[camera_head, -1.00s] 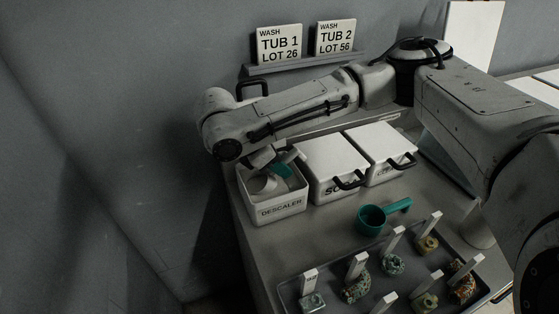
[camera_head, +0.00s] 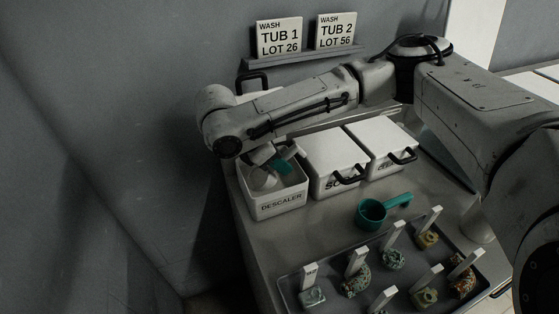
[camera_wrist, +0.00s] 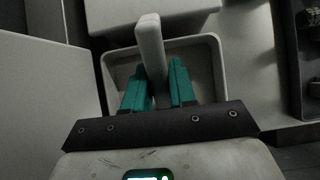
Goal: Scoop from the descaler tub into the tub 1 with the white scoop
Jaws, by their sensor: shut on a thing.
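The descaler tub (camera_head: 277,207) is an open white box with a DESCALER label, at the left end of the counter. My gripper (camera_head: 281,166), with teal fingers, points down at its opening and is shut on the white scoop (camera_head: 262,179). The scoop's bowl is at the tub's mouth; how deep it sits is unclear. In the wrist view, the white scoop's handle (camera_wrist: 150,45) stands between the teal fingers, over the descaler tub (camera_wrist: 213,55). A TUB 1 LOT 26 sign (camera_head: 279,37) stands on the back ledge. I cannot make out tub 1 itself; my arm covers the area below the sign.
Two lidded white boxes (camera_head: 336,159) (camera_head: 381,144) with black handles stand right of the descaler tub. A teal scoop (camera_head: 372,213) lies in front of them. A tray (camera_head: 335,304) of tagged parts is nearer. A black handle (camera_head: 251,81) shows behind my arm. A TUB 2 sign (camera_head: 337,35) stands on the ledge.

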